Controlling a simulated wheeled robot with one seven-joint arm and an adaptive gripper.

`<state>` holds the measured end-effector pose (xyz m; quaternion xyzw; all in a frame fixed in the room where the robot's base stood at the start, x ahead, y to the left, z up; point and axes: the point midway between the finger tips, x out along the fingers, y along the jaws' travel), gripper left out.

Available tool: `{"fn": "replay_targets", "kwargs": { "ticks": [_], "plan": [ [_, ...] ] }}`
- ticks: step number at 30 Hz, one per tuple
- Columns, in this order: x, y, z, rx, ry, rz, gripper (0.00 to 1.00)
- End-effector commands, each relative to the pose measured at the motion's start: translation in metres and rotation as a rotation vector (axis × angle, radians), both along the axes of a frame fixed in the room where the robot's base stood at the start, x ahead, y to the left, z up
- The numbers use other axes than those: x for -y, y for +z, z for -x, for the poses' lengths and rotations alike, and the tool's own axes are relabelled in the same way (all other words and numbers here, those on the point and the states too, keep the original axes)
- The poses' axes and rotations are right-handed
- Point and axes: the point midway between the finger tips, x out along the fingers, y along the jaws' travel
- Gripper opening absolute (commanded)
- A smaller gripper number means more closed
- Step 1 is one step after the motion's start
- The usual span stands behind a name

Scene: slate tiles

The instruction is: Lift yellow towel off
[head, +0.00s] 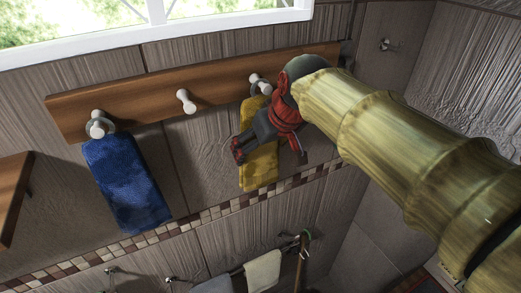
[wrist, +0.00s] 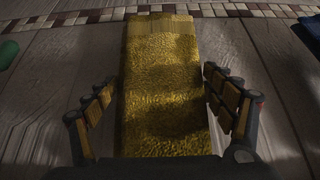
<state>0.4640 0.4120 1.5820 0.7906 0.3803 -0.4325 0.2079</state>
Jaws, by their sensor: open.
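The yellow towel (head: 260,171) hangs from a light peg (head: 261,84) on the wooden rack (head: 150,96), in the head view. My gripper (head: 268,149) is in front of the towel and hides part of it. In the wrist view the towel (wrist: 165,80) runs down the middle, between the two fingers of my gripper (wrist: 162,105). The fingers are open, one on each side of the towel, with gaps between them and its edges. The part of the towel nearest the wrist is hidden behind the gripper body.
A blue towel (head: 127,182) hangs from the left peg, and the middle peg (head: 186,100) is bare. Below are a mosaic strip (head: 157,233) and a rail with a cream towel (head: 263,271) and a grey one (head: 213,285). A window is above the rack.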

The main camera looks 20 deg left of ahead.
Motion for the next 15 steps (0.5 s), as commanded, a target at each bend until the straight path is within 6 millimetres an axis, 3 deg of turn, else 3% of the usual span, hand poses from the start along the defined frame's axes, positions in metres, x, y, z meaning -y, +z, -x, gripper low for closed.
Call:
{"fn": "replay_targets", "kwargs": {
  "ticks": [10,15],
  "plan": [
    [-0.0035,-0.0075,-0.0027,0.001,0.0,-0.001,0.83],
    [-0.0035,-0.0075,-0.0026,0.0,0.0,0.0,0.73]
  ]
}}
